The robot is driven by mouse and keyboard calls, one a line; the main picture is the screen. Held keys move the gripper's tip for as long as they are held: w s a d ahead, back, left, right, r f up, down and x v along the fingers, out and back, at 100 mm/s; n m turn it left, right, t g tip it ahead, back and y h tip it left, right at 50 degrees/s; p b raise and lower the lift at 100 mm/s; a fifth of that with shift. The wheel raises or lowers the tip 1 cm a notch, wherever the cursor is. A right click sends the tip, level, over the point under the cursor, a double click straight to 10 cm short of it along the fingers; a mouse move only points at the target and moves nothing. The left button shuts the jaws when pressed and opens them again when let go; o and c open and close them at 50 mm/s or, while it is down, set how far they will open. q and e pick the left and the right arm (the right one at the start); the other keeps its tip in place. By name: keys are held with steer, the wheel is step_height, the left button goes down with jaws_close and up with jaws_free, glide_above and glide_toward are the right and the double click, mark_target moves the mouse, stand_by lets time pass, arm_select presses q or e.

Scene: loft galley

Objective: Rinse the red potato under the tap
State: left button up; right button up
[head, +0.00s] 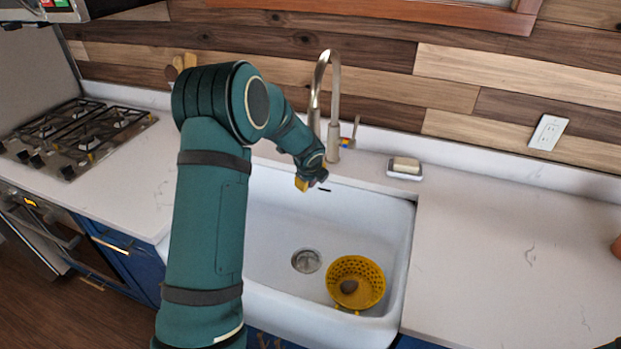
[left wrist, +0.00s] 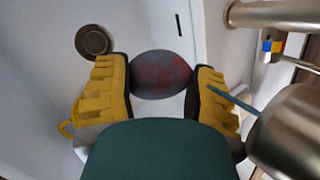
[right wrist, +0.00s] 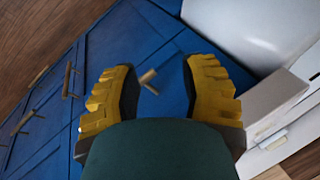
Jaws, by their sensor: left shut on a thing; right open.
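My left gripper (head: 312,184) is over the back of the white sink (head: 275,215), beside the tap (head: 334,95). In the left wrist view, its yellow fingers (left wrist: 160,88) are shut on the dark red potato (left wrist: 160,74). The potato is hidden in the head view. The metal tap (left wrist: 290,130) is close to the right finger in the left wrist view. A thin blue-green streak runs from it towards that finger; I cannot tell if it is water. My right gripper (right wrist: 160,95) is open and empty in front of blue cabinets (right wrist: 135,45).
A soap dish (head: 405,175) is right of the tap. The right counter (head: 500,250) is mostly clear; a stove (head: 75,135) is left.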

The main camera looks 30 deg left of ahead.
arm_select(q)
steer(key=shift+w+d, duration=0.1)
steer(key=shift+w+d, duration=0.3)
steer(key=shift+w, duration=0.05)
steer(key=s+d+b, duration=0.5)
steer(key=d+b, duration=0.1)
steer(key=b, duration=0.1)
steer(key=shift+s, duration=0.25)
stand_by(0.5)
stand_by(1.2)
steer(key=s+d+r, duration=0.3)
steer(key=r, duration=0.1)
steer(key=shift+s+d, duration=0.15)
steer(key=shift+d, duration=0.15)
stand_by(0.6)
